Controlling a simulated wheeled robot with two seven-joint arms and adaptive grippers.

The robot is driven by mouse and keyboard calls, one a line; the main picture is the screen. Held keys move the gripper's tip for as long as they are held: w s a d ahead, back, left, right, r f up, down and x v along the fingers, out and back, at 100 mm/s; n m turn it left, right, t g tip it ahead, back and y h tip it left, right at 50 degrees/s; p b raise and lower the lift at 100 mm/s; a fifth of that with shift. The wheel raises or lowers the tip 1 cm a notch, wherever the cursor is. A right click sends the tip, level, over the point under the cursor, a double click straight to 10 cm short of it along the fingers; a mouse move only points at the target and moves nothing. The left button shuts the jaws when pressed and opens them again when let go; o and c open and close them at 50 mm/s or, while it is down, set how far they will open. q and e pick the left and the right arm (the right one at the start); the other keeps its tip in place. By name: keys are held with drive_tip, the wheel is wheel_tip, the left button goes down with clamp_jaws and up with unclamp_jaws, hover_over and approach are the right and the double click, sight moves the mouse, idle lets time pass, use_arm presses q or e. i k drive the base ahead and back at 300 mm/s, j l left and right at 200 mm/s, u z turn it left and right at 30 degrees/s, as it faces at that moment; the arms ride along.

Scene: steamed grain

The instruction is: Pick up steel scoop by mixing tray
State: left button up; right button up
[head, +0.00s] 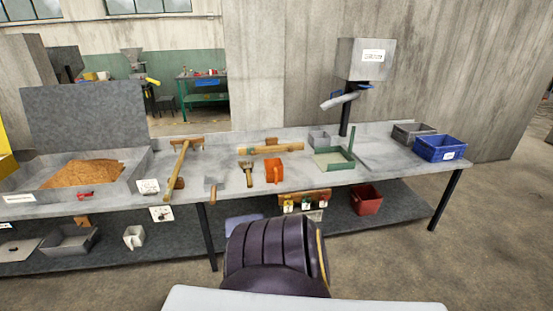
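The mixing tray (133,178) appears to be the wide grey tray at the left of the long bench, with a heap of orange-brown grain (88,173) in it. A small grey metal tool with a brown handle (213,188) lies on the bench right of the tray, near the front edge. It may be the steel scoop, but it is too small to be sure. Neither of my grippers is in view. A dark ribbed part of mine fills the lower middle.
A long wooden tool (179,167), a brush-like tool (247,172), an orange container (274,169), a green-edged tray (333,160) and a blue bin (440,148) stand along the bench (228,192). A lower shelf holds a red bin (366,199). Open floor lies at right.

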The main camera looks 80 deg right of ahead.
sight(214, 187)
drive_tip(key=z, duration=2.8)
